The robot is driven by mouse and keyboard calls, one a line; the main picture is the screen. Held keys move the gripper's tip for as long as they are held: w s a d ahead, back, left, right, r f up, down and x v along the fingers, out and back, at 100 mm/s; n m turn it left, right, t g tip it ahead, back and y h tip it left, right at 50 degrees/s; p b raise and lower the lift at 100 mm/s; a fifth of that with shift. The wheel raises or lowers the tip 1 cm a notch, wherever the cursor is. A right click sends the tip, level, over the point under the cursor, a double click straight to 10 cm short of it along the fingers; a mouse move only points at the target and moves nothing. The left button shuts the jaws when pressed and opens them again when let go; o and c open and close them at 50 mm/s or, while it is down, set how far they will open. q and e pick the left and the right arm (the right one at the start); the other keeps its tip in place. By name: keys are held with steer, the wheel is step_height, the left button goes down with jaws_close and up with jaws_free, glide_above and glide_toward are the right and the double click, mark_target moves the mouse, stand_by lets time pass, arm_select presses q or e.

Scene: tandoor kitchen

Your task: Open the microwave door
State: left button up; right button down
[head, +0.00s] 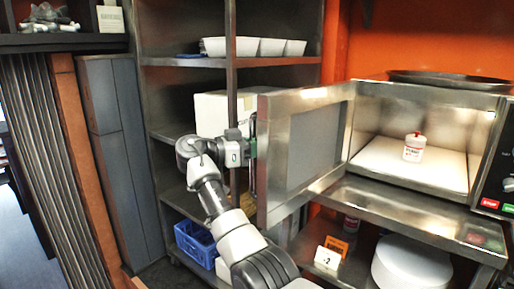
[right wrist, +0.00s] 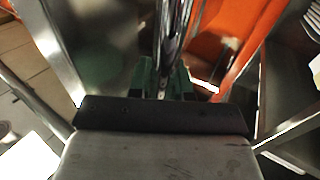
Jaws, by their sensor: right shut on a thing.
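The microwave (head: 484,150) stands on a steel shelf at the right of the head view. Its door (head: 312,150) is swung wide open toward the left and front, so the lit inside shows. A white bottle with a red label (head: 413,148) stands inside on a pale floor. My right gripper (head: 252,150) is at the free edge of the door, on its outer side. In the right wrist view, its green fingers (right wrist: 163,80) are shut around the metal door handle (right wrist: 172,40). The handle is mostly hidden behind the door in the head view. My left gripper is out of view.
A steel rack (head: 185,105) with white containers (head: 242,46) and a white box (head: 212,113) stands behind the door and gripper. A blue crate (head: 196,243) is low on it. A dark pan (head: 450,78) lies on the microwave. A white round container (head: 408,265) sits below.

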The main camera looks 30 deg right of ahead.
stand_by(0.3)
steer(key=c, duration=1.3)
jaws_free()
steer(key=shift+d, duration=0.2)
steer(key=shift+c, duration=0.2)
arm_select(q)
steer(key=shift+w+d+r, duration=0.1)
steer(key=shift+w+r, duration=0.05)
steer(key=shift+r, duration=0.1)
arm_select(e)
steer(key=w+a, duration=0.1)
steer(key=a, duration=0.9)
steer(key=shift+w+a, duration=0.3)
steer(key=shift+a, duration=0.1)
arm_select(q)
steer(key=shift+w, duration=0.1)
